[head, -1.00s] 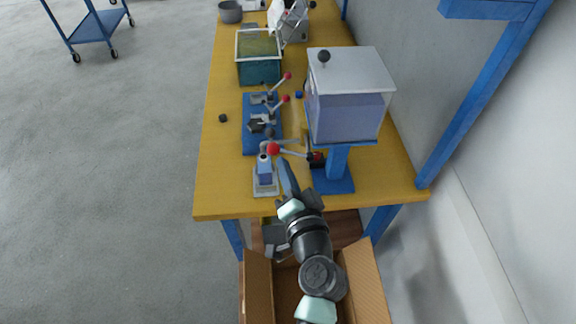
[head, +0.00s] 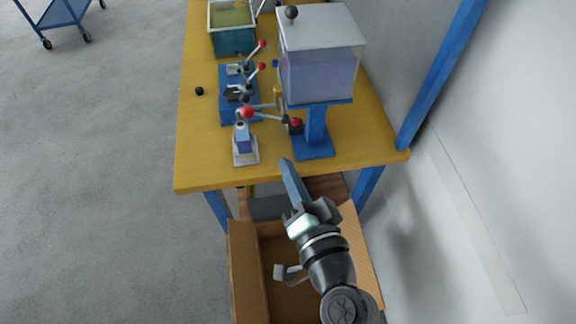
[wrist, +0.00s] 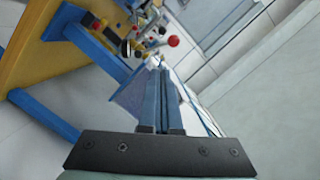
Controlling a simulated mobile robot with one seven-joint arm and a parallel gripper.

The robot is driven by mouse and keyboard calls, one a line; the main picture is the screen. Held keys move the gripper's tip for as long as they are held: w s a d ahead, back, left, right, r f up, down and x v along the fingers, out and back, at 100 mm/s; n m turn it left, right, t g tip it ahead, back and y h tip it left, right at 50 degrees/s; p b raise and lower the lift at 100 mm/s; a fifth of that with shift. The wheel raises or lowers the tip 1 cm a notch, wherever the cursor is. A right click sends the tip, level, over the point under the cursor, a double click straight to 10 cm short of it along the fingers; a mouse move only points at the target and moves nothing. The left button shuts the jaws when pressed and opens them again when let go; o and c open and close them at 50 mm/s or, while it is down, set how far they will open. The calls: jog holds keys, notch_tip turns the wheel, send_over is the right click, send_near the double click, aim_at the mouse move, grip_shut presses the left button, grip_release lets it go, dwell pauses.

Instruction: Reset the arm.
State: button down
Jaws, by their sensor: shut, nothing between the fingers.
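My gripper (head: 285,165) is at the near edge of the yellow workbench (head: 190,155) in the head view, above an open cardboard box. Its long blue fingers point toward the bench. In the wrist view my gripper (wrist: 162,75) shows its two fingers side by side, shut, with nothing held. The fingertips appear close to the blue stand's base in the head view; I cannot tell the exact gap.
The blue stand with a clear bin (head: 320,65) and a small press with a red-knobbed lever (head: 243,145) stand near the bench's front. Blue clamps (head: 238,95) and a teal tank (head: 232,40) lie behind. The cardboard box (head: 243,270) is below. A wall is at right.

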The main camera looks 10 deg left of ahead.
dwell(0.3)
jog(key=w+d+r+n+t+h, duration=0.1)
jog(key=w+r+n+t, duration=0.15)
jog(key=r, duration=1.05)
jog(key=w+d+r+n+t+h, duration=0.2)
jog(key=w+r+t, duration=0.2)
jog(key=r, duration=1)
jog(key=s+d+r+t+h, duration=0.2)
jog(key=s+r, duration=0.3)
jog(key=r, duration=0.6)
jog(key=s+d+r+t+h, duration=0.1)
jog(key=s+r+t+h, duration=0.2)
jog(key=r, duration=0.7)
jog(key=shift+s+d+r+m+t+h, duration=0.3)
jog(key=shift+s+d+r+m+t, duration=0.1)
jog(key=shift+s+t, duration=0.55)
jog(key=shift+w, duration=0.1)
